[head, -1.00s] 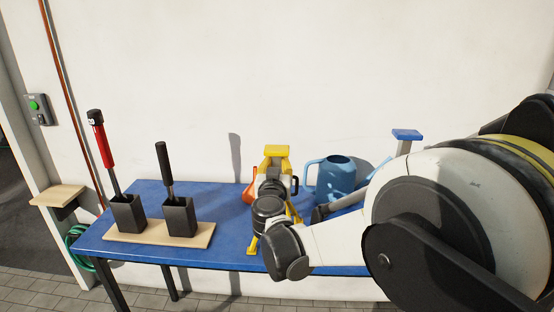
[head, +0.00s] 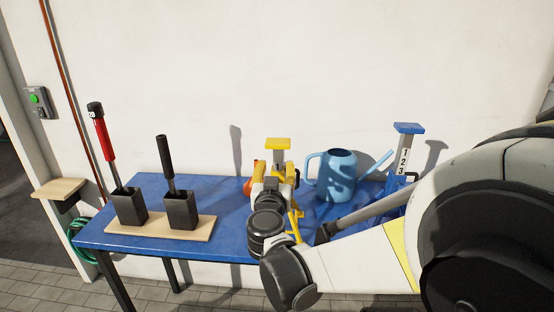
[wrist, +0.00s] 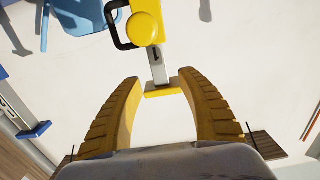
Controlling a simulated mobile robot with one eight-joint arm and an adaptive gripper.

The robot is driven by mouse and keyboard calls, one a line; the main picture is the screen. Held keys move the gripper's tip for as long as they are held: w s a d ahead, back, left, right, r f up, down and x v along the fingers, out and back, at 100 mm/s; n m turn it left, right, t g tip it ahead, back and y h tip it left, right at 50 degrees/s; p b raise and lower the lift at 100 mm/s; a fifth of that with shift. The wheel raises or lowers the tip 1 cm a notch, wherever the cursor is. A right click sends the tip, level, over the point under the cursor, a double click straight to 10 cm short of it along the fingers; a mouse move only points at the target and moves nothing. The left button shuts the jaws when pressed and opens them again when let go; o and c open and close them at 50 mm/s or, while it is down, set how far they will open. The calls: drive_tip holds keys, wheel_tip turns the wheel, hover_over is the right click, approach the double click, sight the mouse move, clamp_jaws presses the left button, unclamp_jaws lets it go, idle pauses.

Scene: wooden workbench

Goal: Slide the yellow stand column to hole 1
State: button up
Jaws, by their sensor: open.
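The yellow stand is near the middle of the blue table in the head view, largely hidden by my arm. Its flat yellow top plate (head: 278,143) sits on a short grey column (head: 278,157). The wrist view shows the yellow top plate (wrist: 163,90), the grey column (wrist: 157,66), the yellow body with a round knob (wrist: 144,29) and a black handle (wrist: 117,27). My gripper (wrist: 161,82) is open, its two fingers on either side of the top plate with gaps visible. Hole numbers on the yellow stand are not visible.
A blue stand (head: 405,165) marked 1, 2, 3 and a blue watering can (head: 337,176) stand to the right. Two black holders with tools stand on a wooden board (head: 205,228) at left.

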drive_tip(key=s, duration=0.5)
drive_tip(key=shift+a, duration=0.1)
drive_tip(key=s+d+f+m+g+h, duration=0.1)
drive_tip(key=s+d+g+h, duration=0.2)
drive_tip(key=d, duration=0.6)
drive_tip(key=s+d+f+m+g+h, duration=0.15)
drive_tip(key=s+d, duration=0.25)
drive_tip(key=d, duration=0.5)
drive_tip(key=s+d+f+n+g+y, duration=0.1)
drive_tip(key=s+d+f+g+y, duration=0.1)
drive_tip(key=s, duration=0.8)
drive_tip(key=s+d+f+n+g+y, duration=0.2)
drive_tip(key=s+f+g+y, duration=0.1)
drive_tip(key=s, duration=0.6)
drive_tip(key=shift+s+f+g, duration=0.4)
drive_tip(key=shift+f+g, duration=0.35)
drive_tip(key=shift+f, duration=0.15)
